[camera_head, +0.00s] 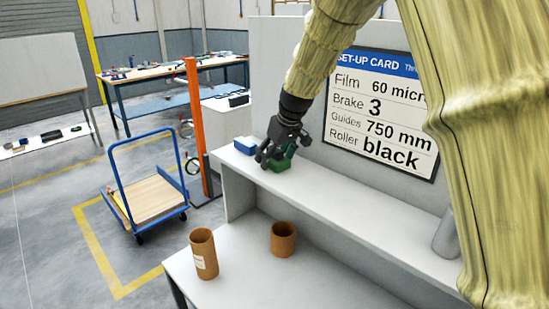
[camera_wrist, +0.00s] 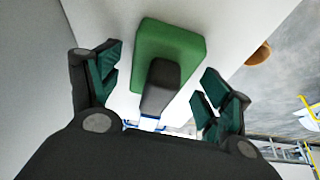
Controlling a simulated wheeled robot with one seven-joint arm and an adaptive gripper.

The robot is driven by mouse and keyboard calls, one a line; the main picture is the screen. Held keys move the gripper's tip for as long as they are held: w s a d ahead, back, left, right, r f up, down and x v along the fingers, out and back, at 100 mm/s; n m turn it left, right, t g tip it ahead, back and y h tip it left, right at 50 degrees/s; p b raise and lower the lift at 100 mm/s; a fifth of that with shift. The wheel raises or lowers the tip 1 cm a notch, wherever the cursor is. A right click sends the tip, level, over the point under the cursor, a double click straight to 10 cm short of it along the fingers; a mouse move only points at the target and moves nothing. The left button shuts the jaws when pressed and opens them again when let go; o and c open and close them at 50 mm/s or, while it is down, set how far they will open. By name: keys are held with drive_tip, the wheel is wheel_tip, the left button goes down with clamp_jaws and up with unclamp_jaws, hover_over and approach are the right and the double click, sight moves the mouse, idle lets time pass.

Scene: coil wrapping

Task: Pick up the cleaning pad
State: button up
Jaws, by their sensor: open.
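The cleaning pad is a green block with a dark grey grip on top. It lies on the raised shelf, and its green body shows in the wrist view (camera_wrist: 180,50) and, partly hidden behind my fingers, in the head view (camera_head: 281,165). My gripper (camera_head: 270,156) is open above the pad, pointing down. In the wrist view my gripper (camera_wrist: 160,82) has its fingers on either side of the grey grip, with gaps on both sides. I cannot tell how far above the pad the fingertips are.
A blue and white box (camera_head: 245,146) sits on the shelf (camera_head: 350,178) left of the pad. Two brown cardboard tubes (camera_head: 203,254) (camera_head: 283,239) stand on the lower bench. A grey cylinder (camera_head: 446,236) stands at the shelf's right. The set-up card panel (camera_head: 381,110) rises behind.

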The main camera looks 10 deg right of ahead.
drive_tip(key=shift+f, duration=0.1)
drive_tip(key=shift+w, duration=0.1)
drive_tip(key=c, duration=1.1)
drive_tip(key=shift+r+b, duration=0.4)
wheel_tip(320, 180, up, 3)
drive_tip(key=shift+f+b, duration=0.1)
drive_tip(key=shift+b, duration=0.75)
drive_tip(key=s+a+b, duration=0.1)
drive_tip(key=s, duration=0.4)
drive_tip(key=s+a+r+b, duration=0.1)
drive_tip(key=s+b, duration=0.1)
drive_tip(key=s, duration=0.3)
drive_tip(key=s+a+b, duration=0.1)
drive_tip(key=s+a, duration=0.1)
drive_tip(key=s, duration=0.3)
drive_tip(key=shift+s+r, duration=0.25)
drive_tip(key=shift+s, duration=0.05)
